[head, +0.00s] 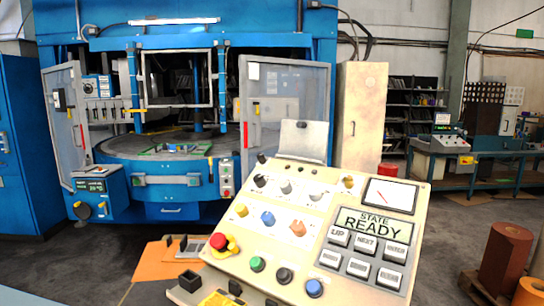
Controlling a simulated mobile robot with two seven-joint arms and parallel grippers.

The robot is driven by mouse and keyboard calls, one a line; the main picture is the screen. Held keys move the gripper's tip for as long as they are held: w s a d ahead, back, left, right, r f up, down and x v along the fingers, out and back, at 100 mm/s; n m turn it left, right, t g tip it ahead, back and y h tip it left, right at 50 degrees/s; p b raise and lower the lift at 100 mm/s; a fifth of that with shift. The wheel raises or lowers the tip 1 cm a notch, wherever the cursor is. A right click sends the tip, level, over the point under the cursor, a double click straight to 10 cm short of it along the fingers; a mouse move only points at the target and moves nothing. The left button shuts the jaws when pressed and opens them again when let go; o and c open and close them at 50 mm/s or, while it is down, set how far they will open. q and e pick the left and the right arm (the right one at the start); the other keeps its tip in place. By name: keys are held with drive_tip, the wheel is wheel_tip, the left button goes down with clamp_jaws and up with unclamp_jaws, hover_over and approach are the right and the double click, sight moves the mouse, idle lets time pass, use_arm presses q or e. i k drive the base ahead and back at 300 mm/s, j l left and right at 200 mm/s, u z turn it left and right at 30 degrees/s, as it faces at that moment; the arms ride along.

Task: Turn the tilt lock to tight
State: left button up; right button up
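A cream control panel (225,268) stands tilted in front of me in the head view. It carries several knobs: a black one (260,181), grey ones (286,187), a gold one (348,181), a yellow one (241,211), a blue one (268,218) and a copper-coloured one (297,228). The labels by the knobs are too small to read. I cannot tell which control is the tilt lock or how it is set. Neither of my grippers can be made out in this view.
The panel also has a red mushroom button (218,241), a display (372,223) reading STATE READY, and grey push keys (339,236). A blue press (172,206) with open grey doors stands behind. A workbench (470,163) is at right.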

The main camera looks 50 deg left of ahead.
sight(261, 158)
drive_tip(key=k+j+z, duration=0.1)
drive_tip(key=j, duration=0.2)
drive_tip(key=k+j+z, duration=0.15)
drive_tip(key=j, duration=0.15)
drive_tip(key=j+z, duration=0.1)
drive_tip(key=j, duration=0.15)
drive_tip(key=k+j, duration=0.15)
drive_tip(key=j, duration=0.2)
drive_tip(key=k+j, duration=0.15)
drive_tip(key=j, duration=0.2)
drive_tip(key=k+j, duration=0.15)
drive_tip(key=j, duration=0.2)
drive_tip(key=k+j+z, duration=0.1)
drive_tip(key=j, duration=0.2)
drive_tip(key=k+j, duration=0.2)
drive_tip(key=j, duration=0.15)
